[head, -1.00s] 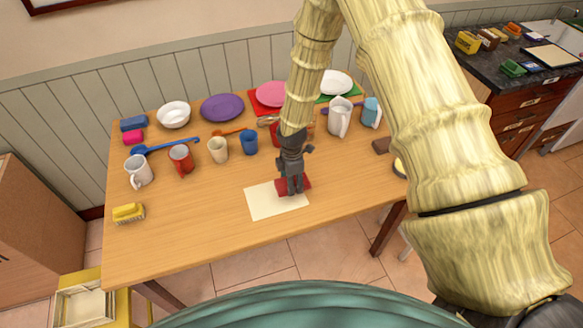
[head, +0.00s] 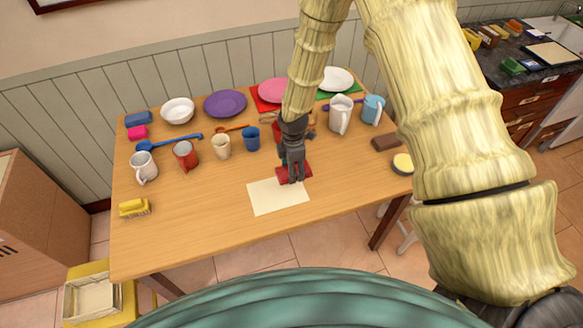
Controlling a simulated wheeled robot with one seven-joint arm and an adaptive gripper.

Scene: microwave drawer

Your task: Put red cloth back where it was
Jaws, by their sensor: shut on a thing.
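The red cloth (head: 284,175) shows as a small folded red piece at the far edge of a cream sheet (head: 277,197) on the wooden table. My gripper (head: 292,178) points down over it and is shut on it. The gripper fingers hide part of the cloth. I cannot tell whether the cloth touches the table or is just above it.
A white pitcher (head: 340,114) and a brown block (head: 385,143) are to the right. The table's front left is clear apart from a yellow brush (head: 134,208).

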